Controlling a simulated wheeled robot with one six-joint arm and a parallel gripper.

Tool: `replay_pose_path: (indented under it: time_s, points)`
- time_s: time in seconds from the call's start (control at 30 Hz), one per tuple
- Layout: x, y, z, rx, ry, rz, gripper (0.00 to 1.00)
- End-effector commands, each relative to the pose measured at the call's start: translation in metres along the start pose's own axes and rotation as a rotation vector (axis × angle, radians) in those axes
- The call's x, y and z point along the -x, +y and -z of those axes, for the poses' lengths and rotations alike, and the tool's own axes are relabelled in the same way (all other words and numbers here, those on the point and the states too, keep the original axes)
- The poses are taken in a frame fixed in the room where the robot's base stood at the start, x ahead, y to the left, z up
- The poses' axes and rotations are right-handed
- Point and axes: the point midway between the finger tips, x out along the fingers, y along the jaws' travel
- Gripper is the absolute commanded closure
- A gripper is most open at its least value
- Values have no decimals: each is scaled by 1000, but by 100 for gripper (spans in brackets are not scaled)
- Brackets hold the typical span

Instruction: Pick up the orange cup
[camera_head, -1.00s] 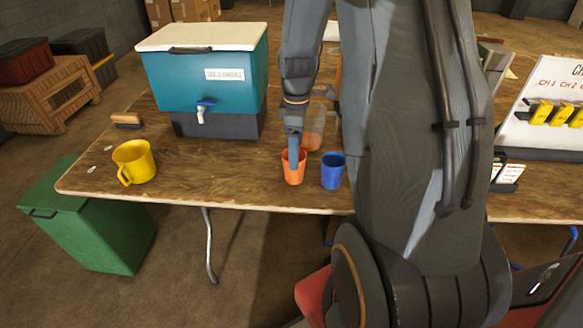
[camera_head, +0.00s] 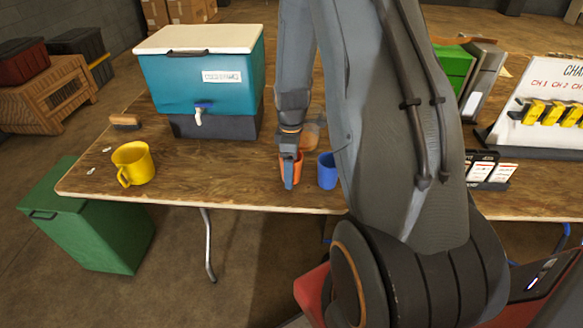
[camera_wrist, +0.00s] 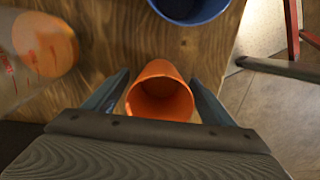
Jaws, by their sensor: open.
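The orange cup (camera_head: 298,167) stands on the wooden table near its front edge. In the head view my gripper (camera_head: 289,184) points down in front of it and hides part of it. In the wrist view the orange cup (camera_wrist: 160,88) lies between the two fingers of my gripper (camera_wrist: 160,80), one on each side. The gripper is open. A small gap seems to show beside each finger; whether either touches the cup is unclear.
A blue cup (camera_head: 327,172) stands just right of the orange cup. A clear container with orange on it (camera_wrist: 36,48) is also close. A yellow mug (camera_head: 133,163) and a teal cooler (camera_head: 200,80) stand to the left. The front table edge is near.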

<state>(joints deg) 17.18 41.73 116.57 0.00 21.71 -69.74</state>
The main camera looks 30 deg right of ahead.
Motion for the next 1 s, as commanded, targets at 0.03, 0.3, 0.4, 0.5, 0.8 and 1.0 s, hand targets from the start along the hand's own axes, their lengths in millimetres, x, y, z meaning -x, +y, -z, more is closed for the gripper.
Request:
replay_pose_path:
  time_s: [0.03, 0.3, 0.4, 0.5, 0.8, 1.0]
  points:
    - [0, 0, 0, 0, 0, -1, 23]
    - [0, 0, 0, 0, 0, 0, 47]
    - [0, 0, 0, 0, 0, 0, 64]
    - [0, 0, 0, 0, 0, 0, 68]
    - [2, 0, 0, 0, 0, -1, 68]
    - [11, 1, 0, 0, 1, -3, 68]
